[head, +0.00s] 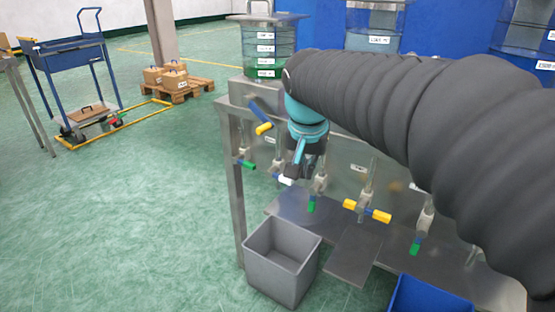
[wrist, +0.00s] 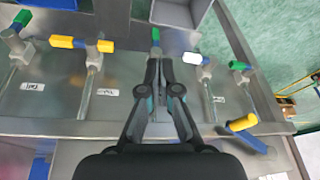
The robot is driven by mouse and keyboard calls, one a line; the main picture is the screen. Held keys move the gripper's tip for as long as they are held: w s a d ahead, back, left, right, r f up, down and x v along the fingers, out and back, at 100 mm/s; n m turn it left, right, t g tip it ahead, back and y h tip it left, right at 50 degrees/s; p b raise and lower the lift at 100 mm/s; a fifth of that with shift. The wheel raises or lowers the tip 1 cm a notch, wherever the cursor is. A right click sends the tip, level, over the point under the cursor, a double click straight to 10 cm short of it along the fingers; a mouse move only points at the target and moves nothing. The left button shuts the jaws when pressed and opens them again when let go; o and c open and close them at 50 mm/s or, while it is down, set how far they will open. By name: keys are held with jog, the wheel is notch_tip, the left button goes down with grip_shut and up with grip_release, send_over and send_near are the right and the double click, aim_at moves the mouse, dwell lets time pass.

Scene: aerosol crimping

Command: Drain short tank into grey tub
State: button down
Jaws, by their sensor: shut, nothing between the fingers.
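The grey tub (head: 270,277) stands on the floor at the front left of the steel bench; part of it shows at the top of the wrist view (wrist: 172,14). A clear tank (head: 265,50) with several white labels stands at the bench's far left end; I cannot tell which tank is the short one. My gripper (wrist: 158,62) is shut and empty, pointing down near the white handle; contact cannot be told.
A blue tub (head: 425,296) stands at the front. More tanks (head: 372,42) stand behind my arm. A blue cart (head: 70,60) and pallet with boxes (head: 172,80) are far left; the green floor between is clear.

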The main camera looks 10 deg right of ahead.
aim_at(281, 175)
jog(key=w+a+m+g+h, duration=0.1)
jog(key=w+a+m, duration=0.25)
jog(key=w, duration=0.75)
jog(key=w+x, duration=0.1)
jog(key=x, duration=1)
jog(key=shift+a, duration=0.3)
jog(key=shift+d, duration=0.1)
